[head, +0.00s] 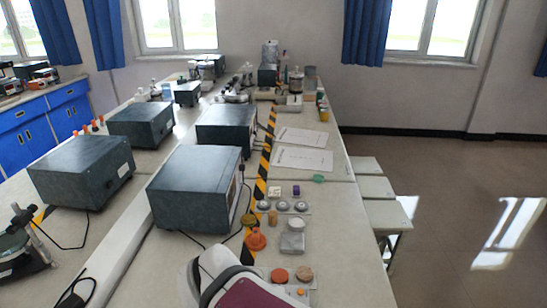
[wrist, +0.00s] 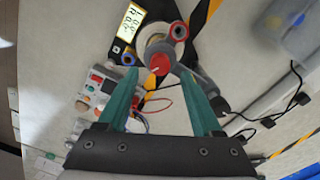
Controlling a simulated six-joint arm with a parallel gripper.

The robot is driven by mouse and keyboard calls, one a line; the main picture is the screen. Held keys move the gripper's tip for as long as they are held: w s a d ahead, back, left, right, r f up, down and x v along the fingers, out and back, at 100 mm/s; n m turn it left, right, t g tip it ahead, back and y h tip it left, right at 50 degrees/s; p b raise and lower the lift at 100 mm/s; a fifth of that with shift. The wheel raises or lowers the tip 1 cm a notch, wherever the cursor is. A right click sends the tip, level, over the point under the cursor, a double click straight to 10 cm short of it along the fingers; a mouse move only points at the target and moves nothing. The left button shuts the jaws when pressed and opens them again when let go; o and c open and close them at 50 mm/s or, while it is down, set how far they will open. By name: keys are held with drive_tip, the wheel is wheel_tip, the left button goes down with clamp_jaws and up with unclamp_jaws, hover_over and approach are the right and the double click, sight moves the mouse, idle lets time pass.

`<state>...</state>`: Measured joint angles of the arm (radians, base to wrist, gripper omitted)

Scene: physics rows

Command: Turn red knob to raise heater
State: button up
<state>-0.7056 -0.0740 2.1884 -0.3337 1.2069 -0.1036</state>
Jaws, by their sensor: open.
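The red knob (wrist: 160,63) shows in the wrist view as a small round red cap on a round white and grey device (wrist: 163,45). My gripper (wrist: 158,74) is open, with its two green fingers spread to the left and right of the knob. The knob lies near the level of the fingertips in the picture, and I see a gap on each side. I cannot tell the depth between knob and fingertips. The heater cannot be told apart clearly. In the head view, I cannot make out the knob or my fingers for certain.
A lit yellow panel with dark marks (wrist: 127,20) is beside the device. A small box with red parts (wrist: 97,88) and wires is at left; black cables (wrist: 285,108) are at right. In the head view, dark instrument boxes (head: 190,190) crowd the bench; papers (head: 302,158) lie flat farther back.

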wheel_tip(320, 180, down, 4)
drive_tip(key=shift+f, duration=0.1)
clamp_jaws()
idle(0.4)
